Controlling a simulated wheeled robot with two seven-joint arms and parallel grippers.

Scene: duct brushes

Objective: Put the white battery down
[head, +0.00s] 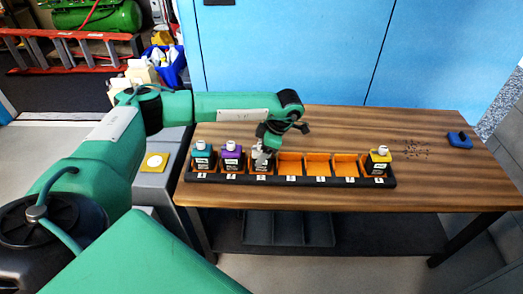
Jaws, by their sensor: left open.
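My left gripper (270,143) is open, pointing down at the white battery (262,165) from above and slightly right. The white battery stands upright in the third slot from the left of a long black rack (290,182). The gripper covers part of its top, and I cannot tell whether the fingers touch it. My right gripper is not in view.
Three orange slots between are empty. A blue object (459,139) lies on the right of the wooden table (440,185).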

